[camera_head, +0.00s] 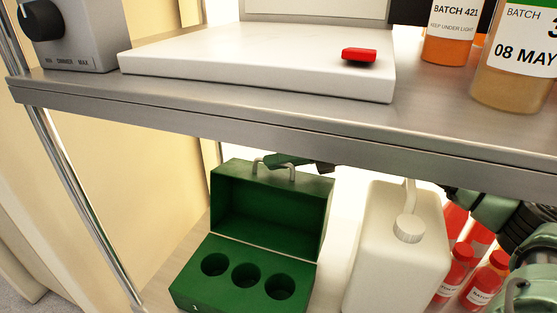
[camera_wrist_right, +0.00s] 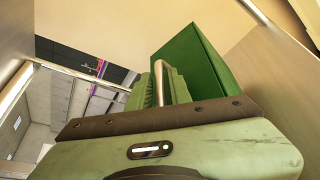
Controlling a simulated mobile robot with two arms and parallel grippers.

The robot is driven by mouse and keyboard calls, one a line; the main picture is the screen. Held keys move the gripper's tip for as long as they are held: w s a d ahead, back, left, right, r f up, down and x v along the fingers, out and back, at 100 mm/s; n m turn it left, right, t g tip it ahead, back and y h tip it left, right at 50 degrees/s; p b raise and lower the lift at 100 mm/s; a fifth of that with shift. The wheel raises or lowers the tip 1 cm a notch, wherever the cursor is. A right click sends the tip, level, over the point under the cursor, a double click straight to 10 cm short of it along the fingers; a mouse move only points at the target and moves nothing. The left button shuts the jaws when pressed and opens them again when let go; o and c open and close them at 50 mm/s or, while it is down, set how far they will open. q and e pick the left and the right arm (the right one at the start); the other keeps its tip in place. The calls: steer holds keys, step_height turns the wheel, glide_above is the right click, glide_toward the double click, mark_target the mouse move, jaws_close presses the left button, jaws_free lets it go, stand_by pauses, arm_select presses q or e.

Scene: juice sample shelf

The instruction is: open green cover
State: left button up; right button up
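The green box (camera_head: 196,291) stands on the lower shelf with its green cover (camera_head: 272,210) swung up and tilted back. Its inside has several round holes, three of them visible and empty. A metal handle (camera_head: 274,166) is on the cover's top edge. My right gripper (camera_head: 277,161) is at this handle, partly hidden behind the cover and under the upper shelf's edge. In the right wrist view the handle (camera_wrist_right: 158,82) stands close against a ribbed green finger, beside the cover (camera_wrist_right: 192,70). Whether the fingers are closed on it is unclear. My left gripper is not in view.
A white jug (camera_head: 394,250) stands right of the box, with red-capped bottles (camera_head: 458,268) beyond it. The upper shelf (camera_head: 220,118) hangs low above the box. It carries a white slab (camera_head: 230,62), a red piece (camera_head: 359,55) and juice bottles (camera_head: 510,75).

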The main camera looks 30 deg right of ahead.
jaws_close()
stand_by(1.4)
